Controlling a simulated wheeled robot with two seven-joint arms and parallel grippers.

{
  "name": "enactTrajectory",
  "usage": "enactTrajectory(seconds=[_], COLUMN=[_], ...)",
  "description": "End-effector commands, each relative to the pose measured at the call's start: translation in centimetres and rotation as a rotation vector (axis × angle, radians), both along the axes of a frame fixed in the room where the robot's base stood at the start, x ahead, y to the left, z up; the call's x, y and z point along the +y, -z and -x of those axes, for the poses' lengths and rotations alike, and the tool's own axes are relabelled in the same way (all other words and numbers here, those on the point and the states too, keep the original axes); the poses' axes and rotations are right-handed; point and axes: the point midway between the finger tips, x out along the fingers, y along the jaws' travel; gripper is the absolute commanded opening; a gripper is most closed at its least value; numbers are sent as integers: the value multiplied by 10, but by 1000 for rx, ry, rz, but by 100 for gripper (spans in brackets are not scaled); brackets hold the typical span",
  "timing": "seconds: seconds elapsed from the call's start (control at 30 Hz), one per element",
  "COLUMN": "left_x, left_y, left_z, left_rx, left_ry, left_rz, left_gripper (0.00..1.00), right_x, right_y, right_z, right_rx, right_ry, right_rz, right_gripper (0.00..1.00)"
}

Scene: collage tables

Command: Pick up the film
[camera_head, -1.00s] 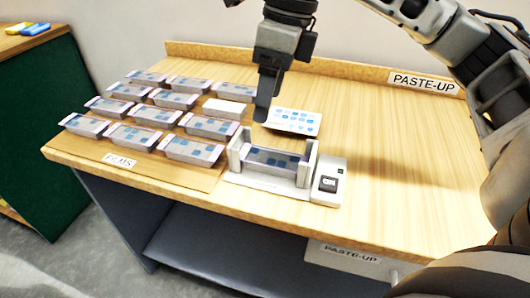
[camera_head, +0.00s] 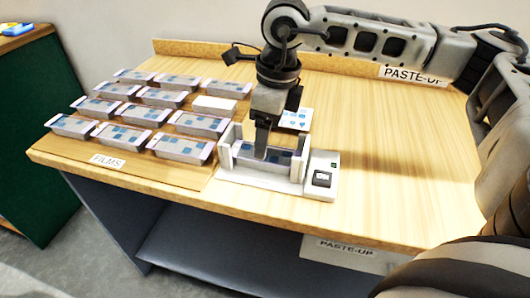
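A film (camera_head: 282,159), a dark translucent strip with blue squares, sits in the white holder (camera_head: 242,179) at the table's front middle. My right gripper (camera_head: 262,152) comes down from above, with its fingers at the film's middle, left of centre. The fingers line up one behind the other, so I cannot tell whether they are open or touching the film. Several more films lie in rows on the left, among them one at the front (camera_head: 180,149). My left gripper is not in view.
A grey box with a dark switch (camera_head: 322,178) adjoins the holder's right side. A white card with blue squares (camera_head: 296,119) lies behind it. A white block (camera_head: 215,105) stands among the film rows. The table's right half (camera_head: 400,170) is clear.

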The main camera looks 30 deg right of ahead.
Motion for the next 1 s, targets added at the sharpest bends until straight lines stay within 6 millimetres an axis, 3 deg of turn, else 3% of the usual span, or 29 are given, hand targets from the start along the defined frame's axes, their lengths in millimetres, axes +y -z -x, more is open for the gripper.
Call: enactTrajectory(seconds=[0.2,0.5,0.67,0.7,1.0], left_x=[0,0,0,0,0], left_y=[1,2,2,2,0], left_z=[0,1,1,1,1], left_rx=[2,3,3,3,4], left_ry=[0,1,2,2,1], left_rz=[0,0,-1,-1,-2], left_gripper=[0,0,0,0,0], right_x=[-1,-1,-1,-1,0], right_y=[31,35,35,35,32], right_z=[-3,-4,-4,-4,-4], right_rx=[4,0,0,0,-1], right_ry=[0,1,1,1,0], right_rz=[0,0,0,0,-1], right_gripper=[73,73,28,25,25])
